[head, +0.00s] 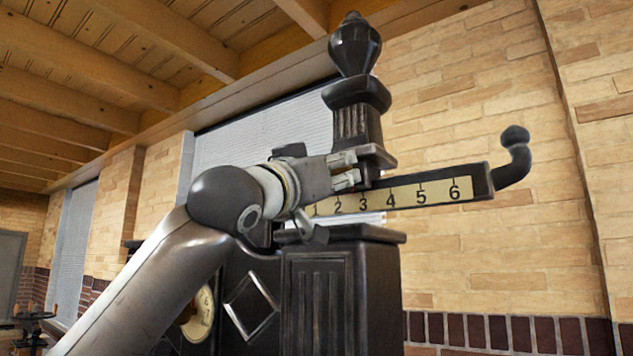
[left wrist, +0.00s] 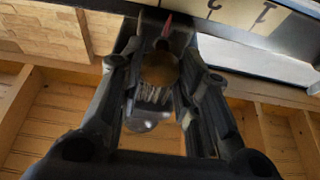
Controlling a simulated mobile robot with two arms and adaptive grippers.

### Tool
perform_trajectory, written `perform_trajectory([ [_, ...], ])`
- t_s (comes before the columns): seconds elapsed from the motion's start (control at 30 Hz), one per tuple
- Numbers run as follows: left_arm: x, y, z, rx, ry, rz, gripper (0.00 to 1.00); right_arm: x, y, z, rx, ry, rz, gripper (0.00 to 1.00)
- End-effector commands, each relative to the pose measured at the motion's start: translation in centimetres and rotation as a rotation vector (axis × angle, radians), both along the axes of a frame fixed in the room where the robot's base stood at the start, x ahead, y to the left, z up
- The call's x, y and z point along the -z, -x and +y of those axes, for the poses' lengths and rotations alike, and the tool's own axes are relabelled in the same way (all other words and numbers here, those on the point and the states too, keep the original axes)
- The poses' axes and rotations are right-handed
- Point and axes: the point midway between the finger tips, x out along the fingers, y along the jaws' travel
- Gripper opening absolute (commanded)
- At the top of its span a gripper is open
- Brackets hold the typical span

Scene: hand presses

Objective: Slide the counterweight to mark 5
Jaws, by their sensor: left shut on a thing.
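The counterweight (left wrist: 158,70) shows in the left wrist view as a rounded brass-brown piece with a thin red pointer (left wrist: 167,27) against the scale edge. My left gripper (head: 347,171) is shut on it, one finger on each side. In the head view the fingers hide most of it. The scale beam (head: 408,195) runs to the right, with marks 1 to 6 on a cream strip. The gripper is at the beam near mark 3; mark 5 (head: 422,195) lies clear to the right. My right gripper is out of view.
A dark finial (head: 355,45) on a fluted post rises above the beam at the gripper. The beam ends in an upturned knobbed hook (head: 515,155). A dark fluted cabinet (head: 318,300) stands below. The air around the beam's right part is free.

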Motion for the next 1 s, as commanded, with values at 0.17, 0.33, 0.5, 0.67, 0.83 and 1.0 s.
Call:
perform_trajectory([
  [0.17,0.6,3.2,-4.6,0.027,-0.011,-0.002,0.0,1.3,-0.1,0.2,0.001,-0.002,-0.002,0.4],
  [0.33,0.4,5.2,-7.3,0.024,-0.01,-0.001,0.0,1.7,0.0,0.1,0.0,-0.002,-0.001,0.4],
  [0.5,0.3,5.9,-8.2,0.019,-0.006,0.001,0.0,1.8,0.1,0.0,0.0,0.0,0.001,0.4],
  [0.67,0.2,5.8,-8.0,0.013,-0.004,0.002,0.0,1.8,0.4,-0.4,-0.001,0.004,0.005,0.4],
  [0.83,0.1,5.6,-7.8,0.008,-0.003,0.002,0.35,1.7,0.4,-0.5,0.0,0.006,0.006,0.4],
  [1.0,0.1,5.5,-7.7,0.006,-0.002,0.002,0.53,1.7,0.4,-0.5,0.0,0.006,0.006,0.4],
])
